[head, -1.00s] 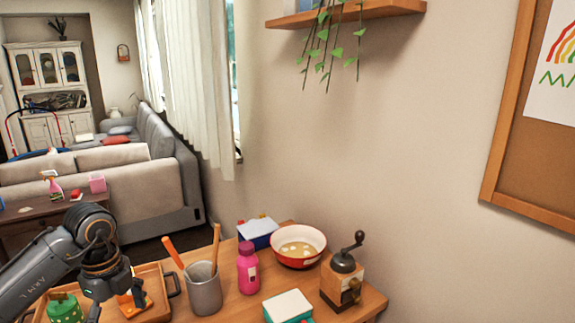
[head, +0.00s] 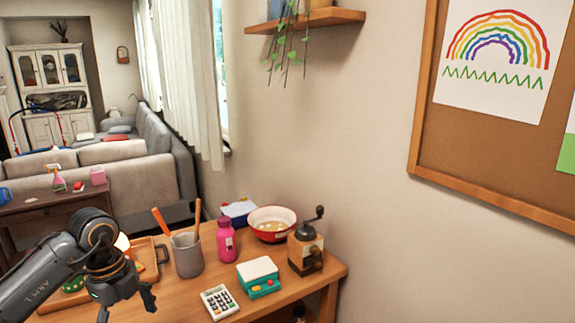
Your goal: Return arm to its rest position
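My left arm (head: 45,275) comes in from the lower left, with its wrist bent downward. My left gripper (head: 126,306) hangs over the near left part of the wooden table, next to the tray. Its two fingers are spread apart, and nothing shows between them. The gripper and arm hide part of the tray and the things in it. My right arm and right gripper are not in view.
The wooden table (head: 185,294) bears a wooden tray (head: 160,254), a grey cup (head: 187,258) with orange-handled tools, a pink bottle (head: 226,242), a red-rimmed bowl (head: 271,233), a coffee grinder (head: 305,252), a green-and-white box (head: 258,281) and a calculator (head: 219,302).

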